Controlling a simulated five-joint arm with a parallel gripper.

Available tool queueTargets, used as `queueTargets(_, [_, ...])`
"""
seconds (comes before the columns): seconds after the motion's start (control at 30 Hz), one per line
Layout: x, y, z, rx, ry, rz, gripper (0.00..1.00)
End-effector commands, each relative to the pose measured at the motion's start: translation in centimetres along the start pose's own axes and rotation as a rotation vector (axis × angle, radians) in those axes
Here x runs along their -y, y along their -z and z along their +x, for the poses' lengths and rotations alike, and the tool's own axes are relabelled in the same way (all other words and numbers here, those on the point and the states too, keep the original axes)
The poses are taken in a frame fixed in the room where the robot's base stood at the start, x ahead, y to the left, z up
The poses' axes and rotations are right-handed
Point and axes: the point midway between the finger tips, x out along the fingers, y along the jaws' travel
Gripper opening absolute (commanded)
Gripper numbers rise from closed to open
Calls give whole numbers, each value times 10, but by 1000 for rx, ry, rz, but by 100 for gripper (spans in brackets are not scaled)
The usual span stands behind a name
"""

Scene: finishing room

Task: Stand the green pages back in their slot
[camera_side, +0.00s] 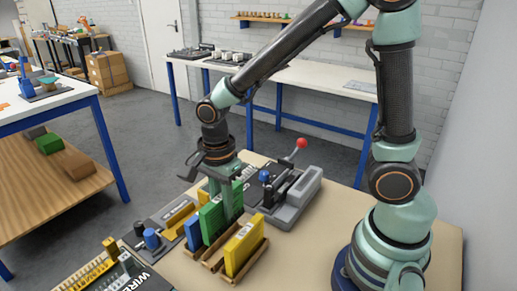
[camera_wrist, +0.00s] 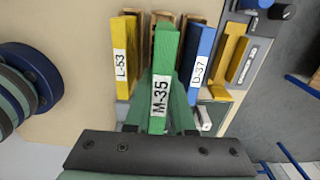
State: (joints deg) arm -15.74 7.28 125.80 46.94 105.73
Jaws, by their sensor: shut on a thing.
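The green pages, labelled M-35 (camera_wrist: 160,90), are upright in the jaws of my gripper (camera_wrist: 160,125), which is shut on them. In the side view the green pages (camera_side: 210,222) are over the wooden rack (camera_side: 212,264), between the blue pages (camera_side: 193,233) and the yellow pages (camera_side: 243,248). The green pages stand higher than both neighbours. My gripper (camera_side: 228,205) partly hides them there. I cannot tell whether their lower edge is inside the slot. The wrist view shows yellow pages L-53 (camera_wrist: 121,60) at left and blue pages D-37 (camera_wrist: 199,65) at right.
A grey device with a red-knobbed lever (camera_side: 300,146) stands close behind the rack. A dark tray with yellow parts (camera_side: 178,215) lies just left of it. More labelled items (camera_side: 95,270) are at the front left. Bare tabletop (camera_side: 295,262) lies right of the rack.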

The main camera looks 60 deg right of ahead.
Motion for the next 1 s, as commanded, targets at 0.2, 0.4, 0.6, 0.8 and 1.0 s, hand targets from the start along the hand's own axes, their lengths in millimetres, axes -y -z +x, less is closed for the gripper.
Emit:
queueTargets(0.2, [0,0,17,-1,-3,1,0])
queueTargets(0.4, [0,0,37,-1,-3,0,0])
queueTargets(0.6, [0,0,50,0,-1,0,0])
queueTargets(0.8, [0,0,55,0,1,0,0])
queueTargets(1.0, [0,0,55,0,1,0,0])
